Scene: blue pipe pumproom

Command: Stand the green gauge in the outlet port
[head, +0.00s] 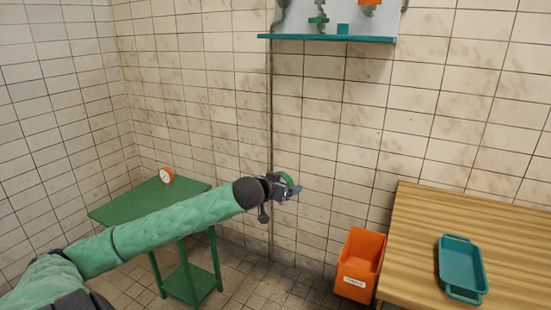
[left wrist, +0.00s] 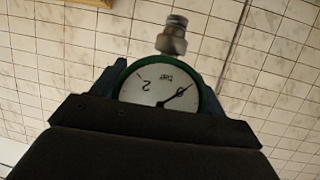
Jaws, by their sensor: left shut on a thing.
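My left gripper (head: 291,191) is at the end of the green arm, raised in front of the tiled wall. It is shut on the green gauge (head: 287,179). In the left wrist view the gauge (left wrist: 150,88) shows a white dial in a green rim between the two fingers of the gripper (left wrist: 160,85). The dial looks upside down there, with its metal stem (left wrist: 172,36) pointing to the top of the picture. A teal shelf (head: 330,39) at the top carries small fittings, one of them green (head: 318,20). I cannot tell which part is the outlet port. My right gripper is not in view.
An orange-rimmed gauge (head: 166,175) stands on a green table (head: 135,204) at the left. An orange bin (head: 360,262) stands beside a wooden table (head: 415,225) that holds a teal tray (head: 443,265). The wall space around my left gripper is clear.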

